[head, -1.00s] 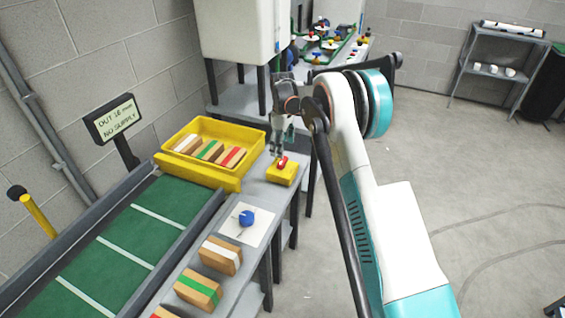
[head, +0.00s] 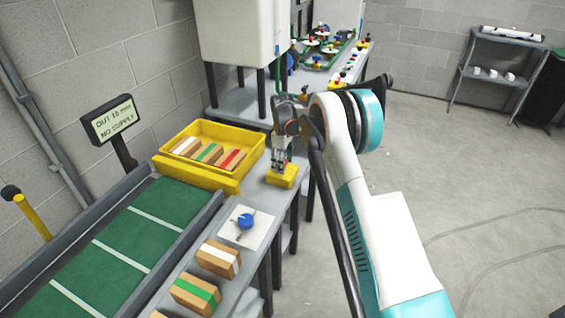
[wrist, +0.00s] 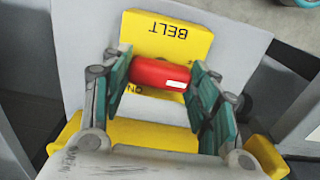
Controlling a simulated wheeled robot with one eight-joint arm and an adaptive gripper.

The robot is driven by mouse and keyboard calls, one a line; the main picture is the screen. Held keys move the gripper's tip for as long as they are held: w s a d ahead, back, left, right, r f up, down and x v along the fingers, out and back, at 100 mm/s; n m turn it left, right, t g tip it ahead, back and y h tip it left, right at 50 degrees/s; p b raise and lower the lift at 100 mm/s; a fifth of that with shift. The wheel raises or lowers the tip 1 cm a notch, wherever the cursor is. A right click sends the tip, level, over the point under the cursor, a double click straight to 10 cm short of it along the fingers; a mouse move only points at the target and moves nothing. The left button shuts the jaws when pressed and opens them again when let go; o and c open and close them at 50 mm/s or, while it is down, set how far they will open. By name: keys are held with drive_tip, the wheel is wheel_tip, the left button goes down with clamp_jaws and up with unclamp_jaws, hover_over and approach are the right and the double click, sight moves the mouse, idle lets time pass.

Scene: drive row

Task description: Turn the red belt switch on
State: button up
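The belt switch is a yellow box (wrist: 168,38) with the word BELT on it, upside down in the wrist view. A red knob (wrist: 152,72) with a white mark at its right end lies across its face. Part of an ON label shows below the knob's left end. My gripper (wrist: 160,80) has its fingers apart, one at each end of the red knob. I see no clear gap there, and contact is unclear. In the head view my gripper (head: 281,162) is right above the yellow box (head: 282,180) and hides the knob.
A yellow crate (head: 167,167) with several striped boxes stands left of the switch. A blue knob (head: 246,221) on a white plate is nearer on the bench. Floor at right is clear.

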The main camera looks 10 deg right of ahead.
drive_tip(key=shift+c, duration=0.4)
drive_tip(key=m+p, duration=0.1)
drive_tip(key=m, duration=0.3)
drive_tip(key=shift+m, duration=0.4)
drive_tip(key=m, duration=0.4)
drive_tip(key=shift+m, duration=0.3)
drive_tip(key=m, duration=0.4)
drive_tip(key=shift+m+p, duration=0.3)
drive_tip(key=shift+p, duration=0.05)
drive_tip(key=shift+m, duration=1.9)
drive_tip(key=o, duration=1.1)
drive_tip(key=shift+c, duration=0.2)
